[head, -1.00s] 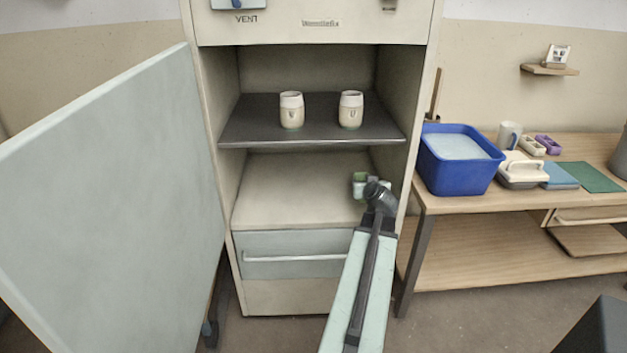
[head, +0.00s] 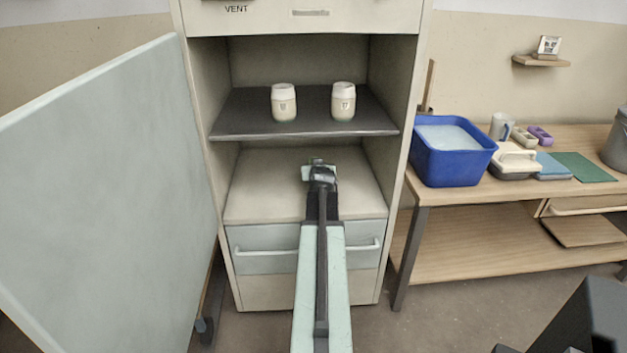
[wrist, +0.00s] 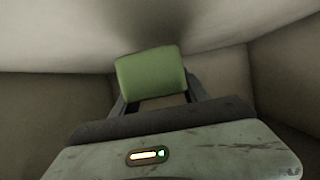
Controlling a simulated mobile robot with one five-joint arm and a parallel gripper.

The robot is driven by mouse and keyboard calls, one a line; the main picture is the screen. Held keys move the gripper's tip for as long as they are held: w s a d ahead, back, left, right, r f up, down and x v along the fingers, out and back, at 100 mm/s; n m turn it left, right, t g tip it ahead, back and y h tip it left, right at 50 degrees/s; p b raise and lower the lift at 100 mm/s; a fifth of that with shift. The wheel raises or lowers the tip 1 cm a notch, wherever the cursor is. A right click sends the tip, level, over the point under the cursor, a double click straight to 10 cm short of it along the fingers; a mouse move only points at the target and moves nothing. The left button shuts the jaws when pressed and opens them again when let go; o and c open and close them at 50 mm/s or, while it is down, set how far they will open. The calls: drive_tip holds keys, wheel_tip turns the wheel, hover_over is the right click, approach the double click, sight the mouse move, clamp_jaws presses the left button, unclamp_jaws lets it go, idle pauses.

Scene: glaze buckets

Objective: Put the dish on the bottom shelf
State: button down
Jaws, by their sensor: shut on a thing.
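A small green dish (wrist: 150,73) is held between the fingers of my gripper (wrist: 152,98) in the wrist view. It looks like a rounded block, seen tilted slightly. In the head view my gripper (head: 318,168) reaches into the lower compartment of the open kiln cabinet, near its middle, over the pale bottom shelf (head: 262,195). The dish is mostly hidden behind my gripper there. I cannot tell whether the dish touches the shelf.
Two cream cups (head: 284,102) (head: 343,101) stand on the dark upper shelf (head: 245,122) above my gripper. The cabinet door (head: 110,190) is open at left. A bench at right holds a blue tub (head: 450,165). The bottom shelf looks clear around my gripper.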

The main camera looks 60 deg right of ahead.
drive_tip(key=shift+w+f+b, duration=0.1)
drive_tip(key=shift+f+b, duration=1.9)
drive_tip(key=shift+r, duration=0.25)
drive_tip(key=shift+f, duration=0.2)
drive_tip(key=c, duration=0.6)
unclamp_jaws()
drive_tip(key=shift+r, duration=0.15)
